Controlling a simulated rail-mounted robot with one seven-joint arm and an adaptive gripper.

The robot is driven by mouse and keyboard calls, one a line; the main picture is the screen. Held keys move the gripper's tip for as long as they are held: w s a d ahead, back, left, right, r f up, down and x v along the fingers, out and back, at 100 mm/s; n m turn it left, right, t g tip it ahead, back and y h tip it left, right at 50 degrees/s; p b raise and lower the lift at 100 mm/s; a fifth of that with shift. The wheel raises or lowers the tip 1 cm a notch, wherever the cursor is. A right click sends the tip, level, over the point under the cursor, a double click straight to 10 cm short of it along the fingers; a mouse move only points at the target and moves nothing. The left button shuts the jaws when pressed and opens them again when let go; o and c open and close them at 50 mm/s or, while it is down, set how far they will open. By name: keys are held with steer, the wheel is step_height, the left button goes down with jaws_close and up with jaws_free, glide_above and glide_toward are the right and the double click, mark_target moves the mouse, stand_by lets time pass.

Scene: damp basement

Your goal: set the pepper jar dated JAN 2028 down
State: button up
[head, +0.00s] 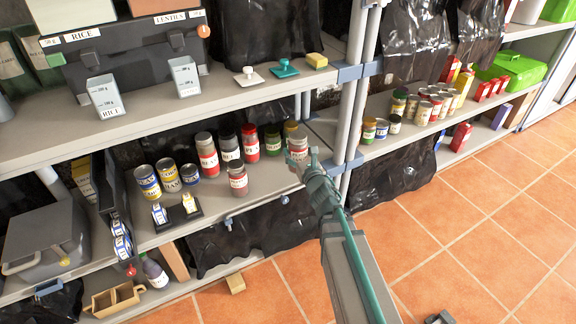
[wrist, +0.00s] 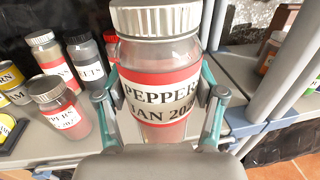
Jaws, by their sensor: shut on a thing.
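The pepper jar (wrist: 158,85) is clear with a ribbed silver lid and a white label with red bands. In the wrist view its label reads "PEPPER" and "JAN 202", the last digit not readable. My gripper (wrist: 160,105) has a finger on each side of it and is shut on it. The jar is roughly upright. In the head view the held jar (head: 297,146) is at the right end of the middle shelf (head: 262,203), at my gripper (head: 306,163). I cannot tell whether its base touches the shelf.
A similar jar (head: 237,181) stands left of the held one, near the shelf's front. A row of jars (head: 207,155) stands behind, with cans (head: 167,175) further left. A grey post (head: 355,95) rises close on the right. Some shelf between the front jar and my gripper is bare.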

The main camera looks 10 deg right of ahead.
steer(key=w+f, duration=0.3)
steer(key=w, duration=0.1)
steer(key=w+d+f, duration=0.1)
steer(key=w+f, duration=0.2)
steer(key=f, duration=0.1)
steer(key=w+d+f, duration=0.1)
steer(key=w+f, duration=0.3)
steer(key=shift+w+d+f+b, duration=0.15)
steer(key=shift+w+f+b, duration=0.1)
steer(key=shift+w+b, duration=0.1)
steer(key=shift+f, duration=0.2)
steer(key=shift+f, duration=0.15)
steer(key=o, duration=1.7)
